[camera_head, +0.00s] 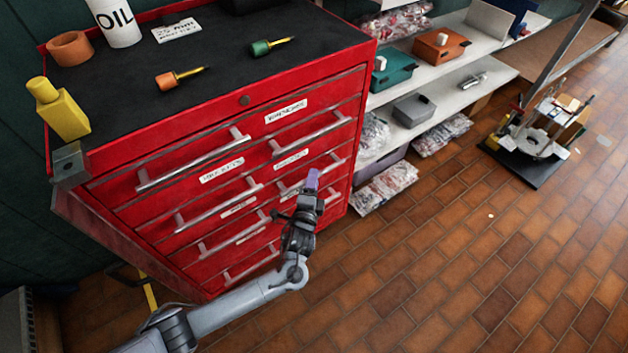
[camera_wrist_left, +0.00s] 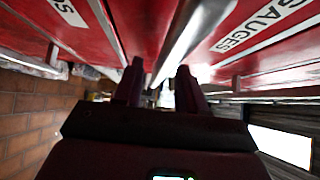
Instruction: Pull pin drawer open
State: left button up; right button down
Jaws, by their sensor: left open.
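The red drawer cabinet (camera_head: 250,145) fills the left and middle of the head view. Its drawers look closed, with silver bar handles and white labels, several too small to read. My left gripper (camera_head: 311,182) is in front of the right-hand handle (camera_head: 322,175) in the middle rows. In the left wrist view, the two dark fingers (camera_wrist_left: 160,82) are open and apart. A bright handle bar (camera_wrist_left: 188,38) runs toward the gap between them; contact cannot be told. A "GAUGES" label (camera_wrist_left: 255,28) is right of the bar, and a label ending in "S" (camera_wrist_left: 67,10) is at left. I cannot make out a pin label.
White shelves (camera_head: 440,90) with boxes and bags stand at right. A black-based device (camera_head: 525,165) is on the brick floor (camera_head: 440,250), otherwise mostly clear.

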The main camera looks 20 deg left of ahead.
pick_arm(q)
jog(key=shift+w+a+b, duration=0.2)
jog(key=shift+w+b, duration=0.1)
jog(key=shift+w, duration=0.65)
jog(key=shift+c, duration=0.3)
grip_shut()
